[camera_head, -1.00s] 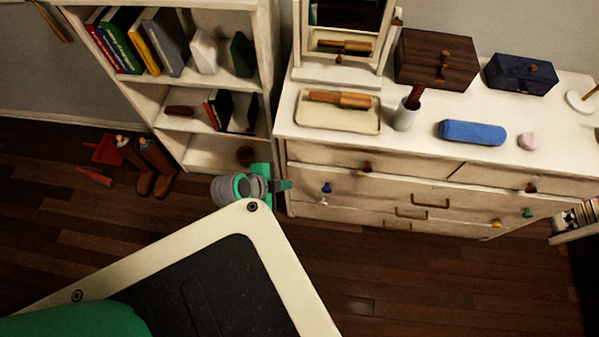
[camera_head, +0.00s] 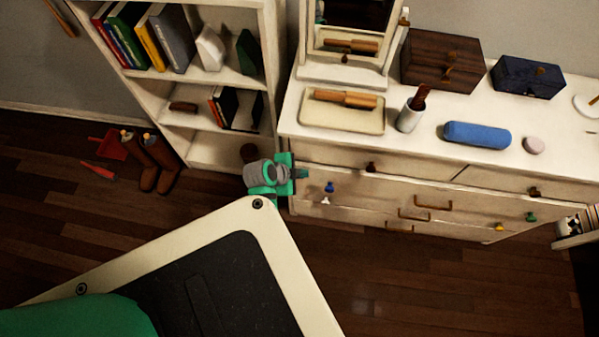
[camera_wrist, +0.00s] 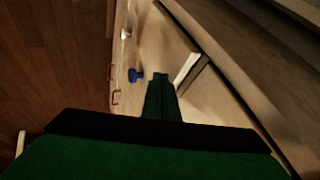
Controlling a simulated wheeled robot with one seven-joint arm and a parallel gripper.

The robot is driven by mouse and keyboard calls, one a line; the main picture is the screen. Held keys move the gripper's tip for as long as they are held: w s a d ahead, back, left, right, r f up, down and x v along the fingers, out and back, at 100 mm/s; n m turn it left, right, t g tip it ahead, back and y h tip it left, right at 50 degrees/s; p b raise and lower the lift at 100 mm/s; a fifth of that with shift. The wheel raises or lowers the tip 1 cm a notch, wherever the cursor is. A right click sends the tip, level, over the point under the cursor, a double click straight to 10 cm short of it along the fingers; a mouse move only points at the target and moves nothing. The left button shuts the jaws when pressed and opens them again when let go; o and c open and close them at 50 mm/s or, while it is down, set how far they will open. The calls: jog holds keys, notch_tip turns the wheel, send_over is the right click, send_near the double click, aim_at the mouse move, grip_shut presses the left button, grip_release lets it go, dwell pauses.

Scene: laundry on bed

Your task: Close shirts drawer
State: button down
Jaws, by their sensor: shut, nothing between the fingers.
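The white dresser (camera_head: 350,223) stands at the right in the head view, with several drawer fronts. A wide drawer front carries a blue knob (camera_head: 329,186), a green knob (camera_head: 531,216) and a brass handle (camera_head: 432,204). I cannot tell which drawer is the shirts one. My gripper (camera_head: 302,173) is shut and empty at the dresser's left front corner, left of the blue knob. In the wrist view its green fingertips (camera_wrist: 160,80) are over a pale drawer front, near the blue knob (camera_wrist: 135,75). A dark line and a small white piece (camera_wrist: 186,70) lie beside them; contact is unclear.
A bookshelf (camera_head: 272,95) stands close left of the dresser. A tray with a brush (camera_head: 343,98), a cup (camera_head: 410,115), a blue case (camera_head: 477,134) and boxes sit on top. Boots (camera_head: 150,165) and a red dustpan (camera_head: 108,146) lie on the floor at left. Floor before the dresser is clear.

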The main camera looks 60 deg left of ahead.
jog(key=shift+w+a, duration=0.25)
jog(key=shift+a, duration=0.05)
jog(key=shift+w+a, duration=0.75)
jog(key=shift+a, duration=0.15)
jog(key=shift+s+d, duration=0.25)
jog(key=shift+d, duration=0.3)
send_near(307, 166)
jog(key=s+d, duration=0.1)
jog(key=s, duration=0.1)
jog(key=s+d+r, duration=0.1)
jog(key=s+d, duration=0.1)
jog(key=shift+d+r, duration=0.2)
jog(key=shift+d, duration=0.05)
